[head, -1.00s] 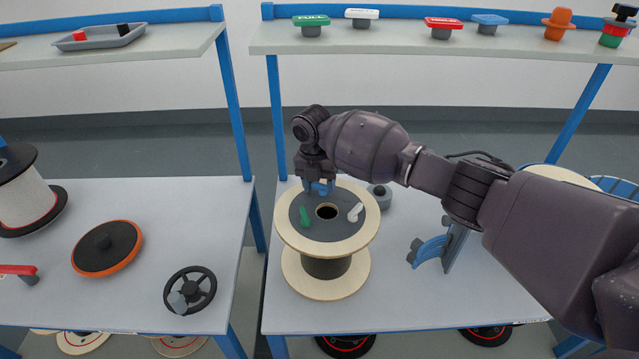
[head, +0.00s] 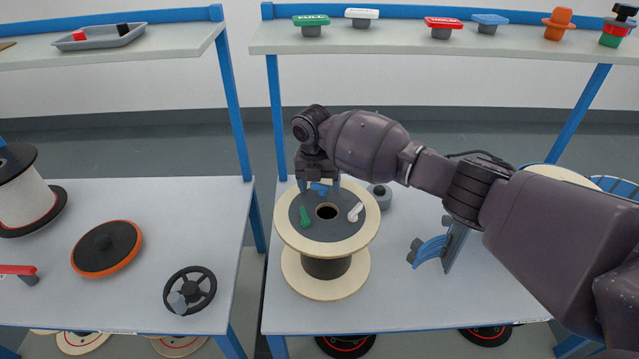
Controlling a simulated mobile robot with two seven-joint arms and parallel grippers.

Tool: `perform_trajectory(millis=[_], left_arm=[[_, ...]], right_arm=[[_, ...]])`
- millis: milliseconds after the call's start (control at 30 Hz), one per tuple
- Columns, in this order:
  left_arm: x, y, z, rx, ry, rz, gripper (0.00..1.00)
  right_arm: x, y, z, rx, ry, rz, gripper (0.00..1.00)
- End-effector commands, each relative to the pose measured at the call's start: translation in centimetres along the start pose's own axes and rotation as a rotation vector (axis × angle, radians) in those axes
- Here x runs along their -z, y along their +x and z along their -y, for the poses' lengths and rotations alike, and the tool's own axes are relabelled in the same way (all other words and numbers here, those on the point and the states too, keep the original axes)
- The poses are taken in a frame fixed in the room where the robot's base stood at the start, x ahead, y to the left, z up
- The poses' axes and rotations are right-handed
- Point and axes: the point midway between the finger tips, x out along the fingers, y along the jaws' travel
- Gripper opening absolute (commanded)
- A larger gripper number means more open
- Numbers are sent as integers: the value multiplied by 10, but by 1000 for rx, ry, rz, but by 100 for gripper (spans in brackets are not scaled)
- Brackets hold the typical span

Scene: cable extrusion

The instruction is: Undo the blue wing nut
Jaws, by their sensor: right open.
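The blue wing nut (head: 320,189) sits on the dark top disc of the wooden spool (head: 294,232), at the disc's far edge. A green wing nut (head: 305,216) and a white wing nut (head: 355,211) sit on the same disc, on either side of the centre hole. My right gripper (head: 319,186) points down at the blue wing nut, with its open fingers on either side of it. The gripper partly hides the far rim of the spool. My left gripper is out of view.
A small grey part (head: 380,196) stands just right of the spool. A blue and grey stand (head: 435,250) is farther right. The left table holds a handwheel (head: 190,290) and an orange-rimmed disc (head: 107,249). The right table's front is clear.

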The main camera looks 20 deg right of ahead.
Motion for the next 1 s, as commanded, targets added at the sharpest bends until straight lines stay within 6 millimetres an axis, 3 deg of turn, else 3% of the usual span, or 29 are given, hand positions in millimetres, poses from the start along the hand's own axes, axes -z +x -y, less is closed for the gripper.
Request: perform_trajectory(millis=[233,700,1000], left_arm=[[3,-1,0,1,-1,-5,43],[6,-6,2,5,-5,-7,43],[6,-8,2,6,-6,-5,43]], right_arm=[[0,-13,0,-2,0,2,75],[0,-92,0,-2,0,2,75],[0,-108,0,0,0,0,75]])
